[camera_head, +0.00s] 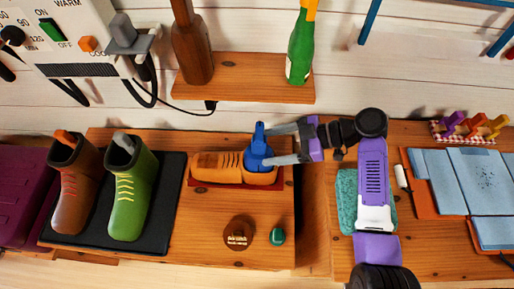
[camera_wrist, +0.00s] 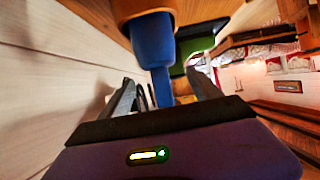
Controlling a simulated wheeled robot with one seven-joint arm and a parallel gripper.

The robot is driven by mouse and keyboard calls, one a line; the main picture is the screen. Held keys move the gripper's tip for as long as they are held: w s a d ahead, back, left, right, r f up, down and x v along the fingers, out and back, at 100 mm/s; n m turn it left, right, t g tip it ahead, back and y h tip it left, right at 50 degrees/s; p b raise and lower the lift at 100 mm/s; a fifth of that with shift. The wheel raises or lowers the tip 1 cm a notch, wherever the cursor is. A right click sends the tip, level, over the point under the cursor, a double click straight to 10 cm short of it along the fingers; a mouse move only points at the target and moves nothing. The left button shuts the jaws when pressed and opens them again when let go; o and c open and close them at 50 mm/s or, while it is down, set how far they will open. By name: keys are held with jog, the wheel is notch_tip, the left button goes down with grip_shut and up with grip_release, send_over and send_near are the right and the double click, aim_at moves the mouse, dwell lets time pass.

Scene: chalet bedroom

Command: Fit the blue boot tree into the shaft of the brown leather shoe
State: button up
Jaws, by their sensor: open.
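A brown boot (camera_head: 76,190) and a green boot (camera_head: 130,195) stand on a black mat (camera_head: 170,200) at left. A round brown tin (camera_head: 239,232) and a small green jar (camera_head: 277,237) stand in front. A shelf (camera_head: 245,80) with bottles hangs behind.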

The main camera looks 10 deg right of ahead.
jog(key=v, duration=0.4)
jog(key=shift+s+d+r, duration=0.1)
jog(key=shift+d+r, duration=0.15)
jog(key=shift+d, duration=0.1)
